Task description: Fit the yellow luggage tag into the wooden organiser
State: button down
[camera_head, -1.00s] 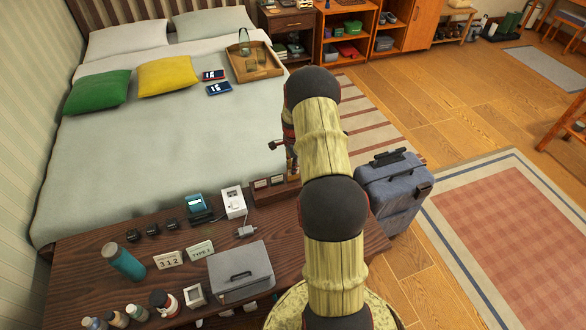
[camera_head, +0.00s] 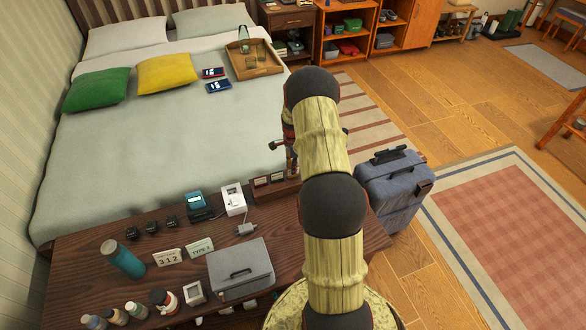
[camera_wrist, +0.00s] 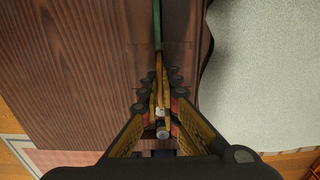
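The wooden organiser (camera_head: 265,194) is a dark brown block with small labelled fronts on the bench's far edge, partly hidden behind my arm. In the wrist view, my gripper (camera_wrist: 160,88) points down over dark wood with its fingers close together. A thin yellow strip, the yellow luggage tag (camera_wrist: 158,68) seen edge-on, shows between the fingertips, and my gripper is shut on it. Its lower end is hard to make out, so I cannot tell whether it touches the organiser. In the head view my arm hides the tag and most of my gripper.
The dark wooden bench (camera_head: 85,270) holds a grey box (camera_head: 240,270), a teal bottle (camera_head: 123,260), a white device (camera_head: 233,200), number signs and small bottles. The bed (camera_head: 170,150) lies behind it. A blue-grey suitcase (camera_head: 395,190) stands to the right.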

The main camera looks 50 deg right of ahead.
jog(key=c, duration=2)
grip_release()
jog(key=shift+o, duration=1.2)
jog(key=shift+o, duration=1)
jog(key=shift+r, duration=0.1)
jog(key=shift+r+p, duration=2.45)
jog(key=shift+r, duration=1.5)
